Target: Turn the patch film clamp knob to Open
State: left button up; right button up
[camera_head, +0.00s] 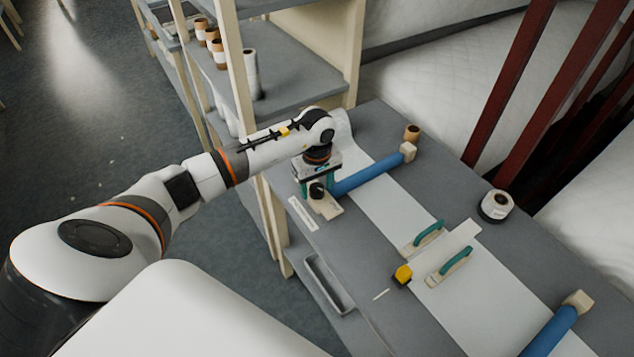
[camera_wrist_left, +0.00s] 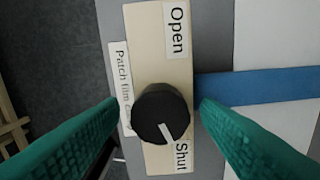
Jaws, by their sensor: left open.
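The patch film clamp knob (camera_wrist_left: 160,113) is a round black knob with a white pointer line, on a cream block (camera_wrist_left: 158,58). The pointer aims down and right, towards the "Shut" label (camera_wrist_left: 182,156). The "Open" label (camera_wrist_left: 177,29) is at the other end of the block. In the head view the knob (camera_head: 317,190) sits at the near end of a blue roller (camera_head: 368,178). My left gripper (camera_wrist_left: 160,108) is open, with its green fingers on both sides of the knob. I cannot tell whether they touch it. My right gripper is not in view.
On the grey table (camera_head: 385,122) lie a white film strip (camera_head: 395,197), two green-handled tools (camera_head: 424,236), a yellow item (camera_head: 403,274) and a white roll (camera_head: 496,206). A second blue roller (camera_head: 550,332) is at the front right. A shelf (camera_head: 290,92) with rolls stands behind.

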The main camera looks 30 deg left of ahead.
pick_arm(q)
jog(key=shift+c, duration=0.6)
jog(key=c, duration=0.9)
